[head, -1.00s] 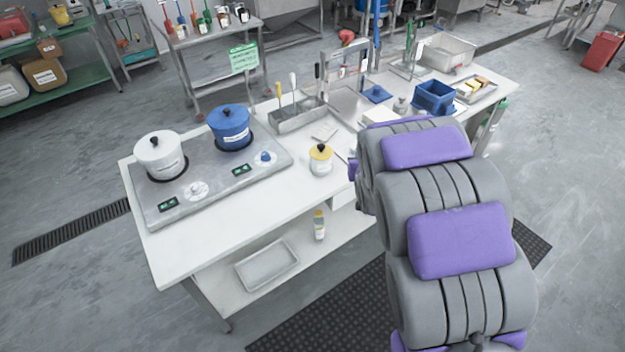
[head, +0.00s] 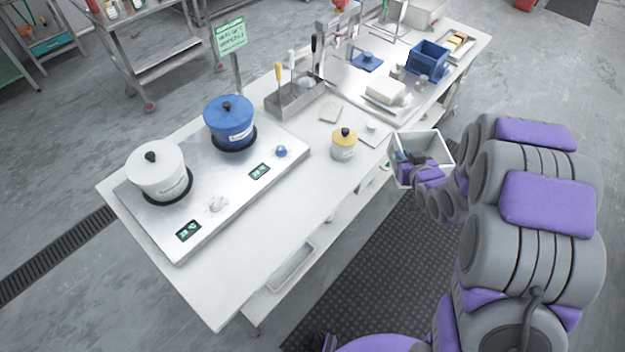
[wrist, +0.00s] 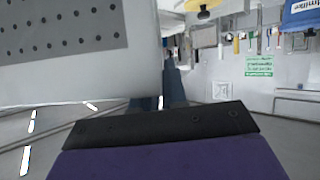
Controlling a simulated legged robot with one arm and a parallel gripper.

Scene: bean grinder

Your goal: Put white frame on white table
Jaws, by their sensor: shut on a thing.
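The white frame (head: 440,148) looks like an open white box with thin walls. It is in my gripper (head: 410,160), beside the right long edge of the white table (head: 290,210) in the head view. The gripper is shut on one wall of it, and the fingertips are partly hidden. It looks tilted; I cannot tell whether it touches the table. In the wrist view a large white panel with dark holes (wrist: 70,55), probably part of the frame, fills the upper left, near the dark fingers (wrist: 170,85).
A white pot (head: 158,178) and a blue pot (head: 230,125) stand on the hotplate. A yellow-lidded jar (head: 344,145), a utensil holder (head: 296,97) and a blue bin (head: 428,60) are farther along. The table's near part is bare. A lower shelf holds a tray (head: 293,266).

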